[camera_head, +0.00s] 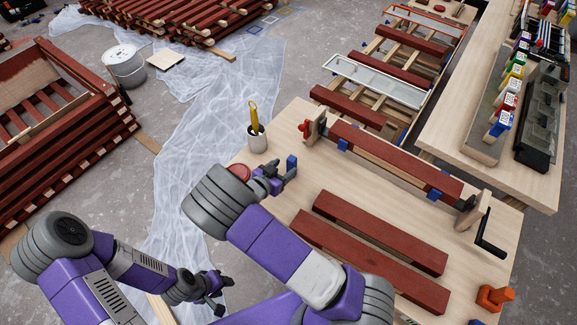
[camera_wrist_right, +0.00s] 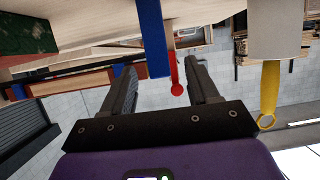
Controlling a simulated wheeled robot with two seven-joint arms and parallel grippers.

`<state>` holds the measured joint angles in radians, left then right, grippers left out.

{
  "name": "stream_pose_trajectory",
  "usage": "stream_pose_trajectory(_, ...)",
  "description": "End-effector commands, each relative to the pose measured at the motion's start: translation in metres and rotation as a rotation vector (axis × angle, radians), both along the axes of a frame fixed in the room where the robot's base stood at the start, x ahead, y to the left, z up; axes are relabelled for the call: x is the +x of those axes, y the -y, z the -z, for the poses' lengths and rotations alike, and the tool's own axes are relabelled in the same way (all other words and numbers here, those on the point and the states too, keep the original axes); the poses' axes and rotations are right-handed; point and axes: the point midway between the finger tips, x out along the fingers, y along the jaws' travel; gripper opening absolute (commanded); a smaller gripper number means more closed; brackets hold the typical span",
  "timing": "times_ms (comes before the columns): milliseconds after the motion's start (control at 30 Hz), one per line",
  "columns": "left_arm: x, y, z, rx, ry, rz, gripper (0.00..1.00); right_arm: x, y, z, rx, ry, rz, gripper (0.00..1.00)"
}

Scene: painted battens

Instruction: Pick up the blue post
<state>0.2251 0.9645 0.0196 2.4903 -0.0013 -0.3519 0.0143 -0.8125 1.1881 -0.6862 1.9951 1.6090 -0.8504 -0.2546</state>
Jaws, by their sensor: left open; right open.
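The blue post (camera_head: 291,162) stands upright near the left end of the wooden bench in the head view. My right gripper (camera_head: 284,178) is open beside it. In the right wrist view, which looks upside down, the blue post (camera_wrist_right: 152,40) reaches down between the two open fingers of my right gripper (camera_wrist_right: 163,72). I cannot tell whether a finger touches it. My left gripper (camera_head: 216,286) is open and empty, low in the head view, away from the post.
A white cup (camera_head: 257,141) with a yellow-handled tool (camera_head: 253,115) stands left of the post. A clamp with a red knob (camera_head: 304,127) is behind it. Red battens (camera_head: 380,235) lie on the bench to the right. A round red object (camera_head: 238,170) is beside my right wrist.

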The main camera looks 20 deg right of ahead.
Motion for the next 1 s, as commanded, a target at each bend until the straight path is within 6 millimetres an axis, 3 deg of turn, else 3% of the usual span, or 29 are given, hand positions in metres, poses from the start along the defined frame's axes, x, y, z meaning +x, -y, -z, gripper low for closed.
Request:
stream_pose_trajectory(600,0.0,0.0,0.022,0.0,0.0,0.0,0.43,0.034,0.057,0.031,0.0,0.0,0.001,0.6)
stream_pose_trajectory(867,0.0,0.0,0.021,0.0,0.0,0.0,0.43,0.036,0.059,0.03,0.0,0.0,0.0,0.6)
stream_pose_trajectory(1000,0.0,0.0,0.021,0.0,0.0,0.0,0.43,0.036,0.059,0.03,0.0,0.0,0.0,0.4)
